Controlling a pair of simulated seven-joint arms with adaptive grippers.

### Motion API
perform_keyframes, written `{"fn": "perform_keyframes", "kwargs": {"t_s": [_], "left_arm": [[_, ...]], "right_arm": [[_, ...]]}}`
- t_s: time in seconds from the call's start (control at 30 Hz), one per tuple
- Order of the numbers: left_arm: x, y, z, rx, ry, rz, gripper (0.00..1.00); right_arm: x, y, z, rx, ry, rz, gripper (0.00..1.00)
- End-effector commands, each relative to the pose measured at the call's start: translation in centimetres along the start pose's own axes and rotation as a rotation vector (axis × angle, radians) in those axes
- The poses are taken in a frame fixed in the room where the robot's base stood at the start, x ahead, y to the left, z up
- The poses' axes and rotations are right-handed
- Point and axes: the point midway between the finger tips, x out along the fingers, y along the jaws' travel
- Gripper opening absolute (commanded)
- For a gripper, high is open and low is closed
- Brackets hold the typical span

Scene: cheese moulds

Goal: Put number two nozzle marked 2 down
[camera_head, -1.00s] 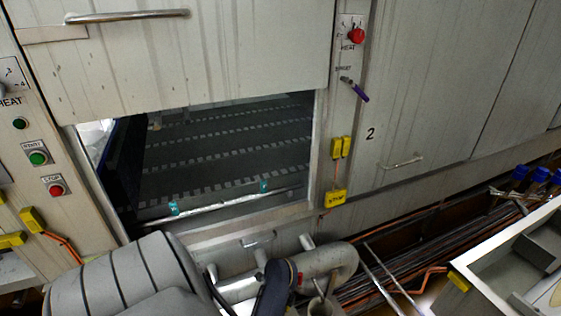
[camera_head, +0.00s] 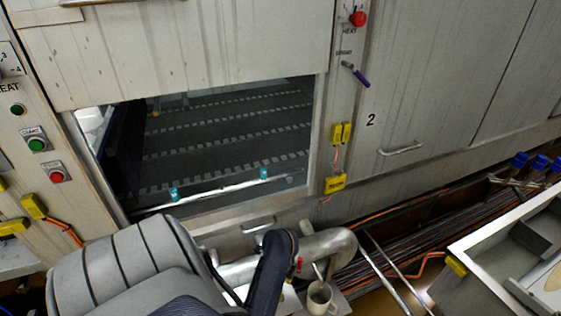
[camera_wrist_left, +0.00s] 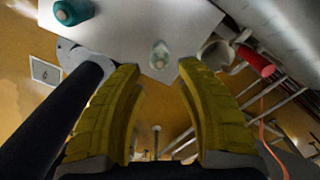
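A small pale, greenish, cone-like piece (camera_wrist_left: 160,53), possibly the nozzle, is on a white surface in the left wrist view. No mark 2 is readable on it. My left gripper (camera_wrist_left: 158,68) has its two yellow fingers spread wide, with the piece just beyond and between the fingertips, and no finger seems to touch it. In the head view the gripper's fingers do not show; my dark arm part (camera_head: 272,268) is at the bottom middle. My right gripper is in neither view.
A pale cup (camera_head: 320,298) stands beside my dark arm part; it also shows in the left wrist view (camera_wrist_left: 216,54). A teal object (camera_wrist_left: 73,11) and a red cylinder (camera_wrist_left: 255,62) are near the fingers. A light tray (camera_head: 462,243) is at the right.

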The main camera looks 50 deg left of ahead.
Motion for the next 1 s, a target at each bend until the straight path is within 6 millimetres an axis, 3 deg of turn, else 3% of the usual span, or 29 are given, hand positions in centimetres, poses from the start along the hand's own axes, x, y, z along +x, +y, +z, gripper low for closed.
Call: {"fn": "perform_keyframes", "kwargs": {"t_s": [0.2, 0.4, 1.0], "left_arm": [[-2.8, 0.0, 0.1, 0.0, -0.004, -0.002, 0.35], [-4.3, 0.0, 0.2, -0.001, -0.004, 0.001, 0.35], [-5.5, 0.0, 0.0, -0.001, 0.0, -0.001, 0.35]], "right_arm": [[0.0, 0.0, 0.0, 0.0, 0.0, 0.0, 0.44], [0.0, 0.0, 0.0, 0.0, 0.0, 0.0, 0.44], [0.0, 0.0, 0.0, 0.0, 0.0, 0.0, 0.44]]}}
